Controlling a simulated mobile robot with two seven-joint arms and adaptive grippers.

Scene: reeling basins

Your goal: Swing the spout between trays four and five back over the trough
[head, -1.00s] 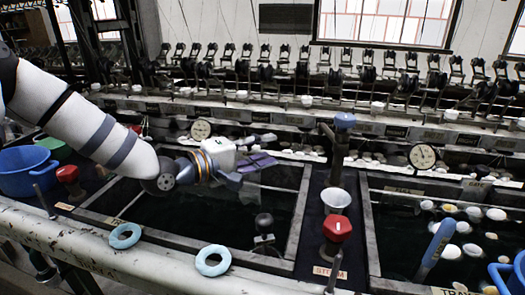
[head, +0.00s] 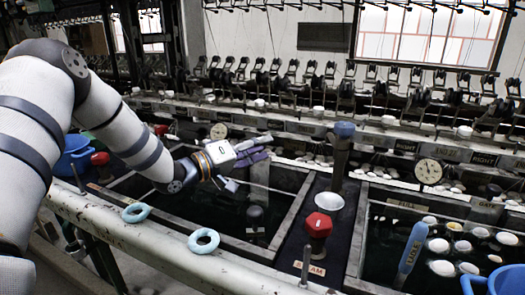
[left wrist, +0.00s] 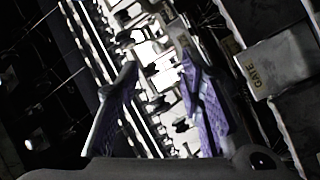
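A dark upright post with a blue cap (head: 344,130) stands on the divider between two dark water basins in the head view. It is probably the spout's post; I cannot make out which way a spout points. A white cup-shaped piece (head: 329,201) and a red knob (head: 318,225) sit in front of it on the divider. My left gripper (head: 262,150) is over the far part of the left basin, left of the post and apart from it. In the left wrist view its two purple-padded fingers (left wrist: 160,112) are spread with nothing held. My right gripper is not in view.
A pale front pipe rail (head: 160,225) carries two light-blue rings (head: 203,241). A blue-handled tool (head: 411,247) leans by the right basin, where several white cocoons float. A round dial (head: 429,171) and a row of reeling fittings stand behind. A blue bucket (head: 75,160) is at left.

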